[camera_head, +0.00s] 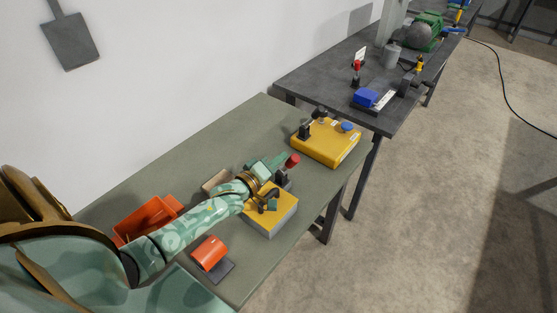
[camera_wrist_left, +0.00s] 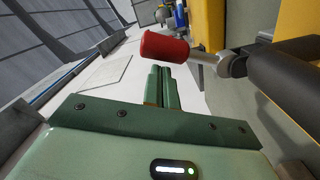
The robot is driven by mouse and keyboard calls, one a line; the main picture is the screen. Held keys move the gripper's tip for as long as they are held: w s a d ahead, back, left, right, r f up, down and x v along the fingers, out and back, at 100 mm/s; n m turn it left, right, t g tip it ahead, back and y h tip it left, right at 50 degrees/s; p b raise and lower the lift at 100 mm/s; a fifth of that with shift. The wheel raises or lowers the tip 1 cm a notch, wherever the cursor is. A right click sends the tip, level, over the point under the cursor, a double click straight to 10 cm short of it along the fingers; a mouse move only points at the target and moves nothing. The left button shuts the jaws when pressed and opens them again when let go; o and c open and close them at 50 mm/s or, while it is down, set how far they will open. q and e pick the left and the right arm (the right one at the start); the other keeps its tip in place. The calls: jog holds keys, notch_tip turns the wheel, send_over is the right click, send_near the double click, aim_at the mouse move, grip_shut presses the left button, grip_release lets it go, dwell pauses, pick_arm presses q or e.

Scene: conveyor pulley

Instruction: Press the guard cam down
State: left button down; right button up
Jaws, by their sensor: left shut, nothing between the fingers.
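A lever with a red grip (camera_head: 292,161) rises from a dark mount (camera_head: 283,179) beside the yellow-topped grey block (camera_head: 284,210) on the green table. I take this lever for the guard cam, though no label confirms it. In the left wrist view the red grip (camera_wrist_left: 165,47) sits on a metal rod joined to a dark cylinder (camera_wrist_left: 287,65). My left gripper (camera_head: 280,160) is just left of the red grip. Its green fingers (camera_wrist_left: 158,72) are shut together and empty, with the grip beyond their tips; contact cannot be told. My forearm hides part of the block. My right gripper is out of view.
An orange bin (camera_head: 147,218) and an orange-topped piece (camera_head: 210,253) lie nearer me. A yellow box (camera_head: 328,143) with a blue knob stands farther along the green table (camera_head: 170,176). A dark table (camera_head: 320,78) adjoins beyond. The wall borders the left.

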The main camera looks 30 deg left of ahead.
aim_at(292, 166)
pick_arm(q)
jog(key=shift+d+m+p, duration=0.35)
jog(key=shift+d+m, duration=0.05)
jog(key=shift+m, duration=0.1)
dwell(0.3)
jog(key=shift+s+d+f+m+p, duration=0.1)
jog(key=shift+d+f+m+p, duration=0.15)
jog(key=shift+d+m, duration=0.3)
jog(key=shift+s+d+f+m+p, duration=0.1)
jog(key=shift+d+m+p, duration=0.25)
jog(key=shift+m, duration=0.3)
jog(key=shift+d+f+m, duration=0.25)
jog(key=shift+d+m, duration=0.2)
jog(key=shift+m, duration=0.15)
jog(key=shift+d+f+m, duration=0.2)
jog(key=shift+d+m, duration=0.05)
jog(key=shift+m, duration=0.5)
jog(key=shift+d+f+m, duration=0.15)
jog(key=shift+d+m, duration=0.05)
jog(key=shift+m, duration=0.55)
